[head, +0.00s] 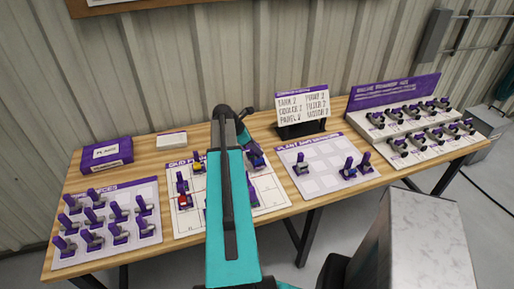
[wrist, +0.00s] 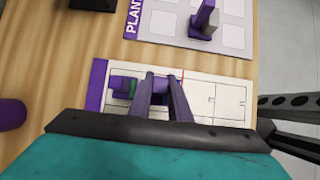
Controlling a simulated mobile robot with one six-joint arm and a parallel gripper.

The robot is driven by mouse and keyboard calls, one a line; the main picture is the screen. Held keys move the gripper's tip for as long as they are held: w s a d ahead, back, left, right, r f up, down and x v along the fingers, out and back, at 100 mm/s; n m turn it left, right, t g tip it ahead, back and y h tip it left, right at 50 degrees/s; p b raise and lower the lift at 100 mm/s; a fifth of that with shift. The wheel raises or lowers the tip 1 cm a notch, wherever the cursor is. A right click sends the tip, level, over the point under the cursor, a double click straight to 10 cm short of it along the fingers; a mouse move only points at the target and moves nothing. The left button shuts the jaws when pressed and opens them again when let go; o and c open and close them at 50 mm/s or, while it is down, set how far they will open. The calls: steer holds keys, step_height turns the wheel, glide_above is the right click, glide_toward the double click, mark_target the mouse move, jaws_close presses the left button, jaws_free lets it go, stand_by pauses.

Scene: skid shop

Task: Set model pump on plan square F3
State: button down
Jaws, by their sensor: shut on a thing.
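The plan board (head: 272,203), white with grid lines and a purple edge, lies mid-table, partly behind my arm. It also shows in the wrist view (wrist: 230,98). My gripper (wrist: 165,85) is over this board, with two narrow dark purple-grey prongs visible. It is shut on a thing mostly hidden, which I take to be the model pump. A small purple and green piece (wrist: 124,86) stands left of the prongs on the board. A red piece (head: 184,201) and other purple-handled pieces stand on its left part. I cannot make out square F3.
A left tray (head: 75,258) holds several purple-handled pieces. A board right of the plan (head: 318,182) holds 3 pieces. A stepped rack (head: 400,120) is full at far right. A list sign (head: 302,104) and purple box (head: 106,152) stand at the back.

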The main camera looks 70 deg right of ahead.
steer(key=shift+f, duration=0.9)
steer(key=shift+f, duration=0.7)
stand_by(1.4)
steer(key=c, duration=1.6)
jaws_free()
steer(key=shift+o, duration=0.2)
steer(key=shift+r+p, duration=0.45)
steer(key=shift+r, duration=0.25)
steer(key=shift+r+p, duration=2.1)
steer(key=shift+r, duration=1.3)
